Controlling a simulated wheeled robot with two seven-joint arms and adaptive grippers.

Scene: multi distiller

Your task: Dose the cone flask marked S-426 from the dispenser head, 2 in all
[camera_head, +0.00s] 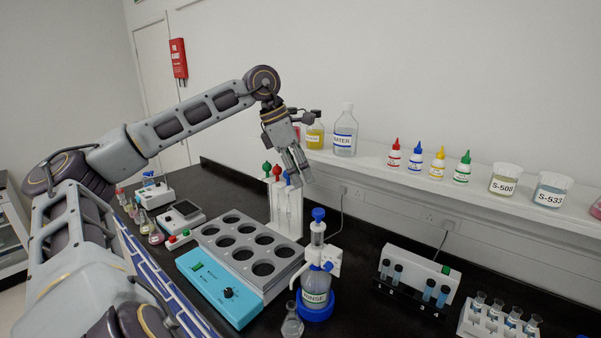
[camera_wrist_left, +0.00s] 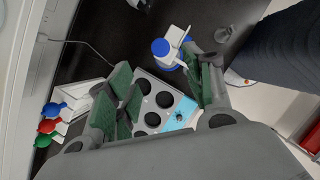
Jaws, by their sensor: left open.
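The dispenser head (camera_head: 318,213) has a blue knob and a white body. It sits on a bottle labelled RINSE (camera_head: 316,290) with a blue base. A small clear cone flask (camera_head: 292,322) stands beside the bottle, toward the front left; its mark is not readable. I cannot tell whether it is right under the spout. My left gripper (camera_head: 296,168) is open and empty, raised behind and above the dispenser. In the left wrist view, the blue knob (camera_wrist_left: 160,46) shows beyond the open green-padded fingers (camera_wrist_left: 165,88). My right gripper is not in view.
A heating block with round wells (camera_head: 246,238) stands left of the dispenser. Small flasks (camera_head: 155,236) stand far left. Vial racks (camera_head: 415,277) are at the right. A wall shelf (camera_head: 460,195) carries bottles and beakers.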

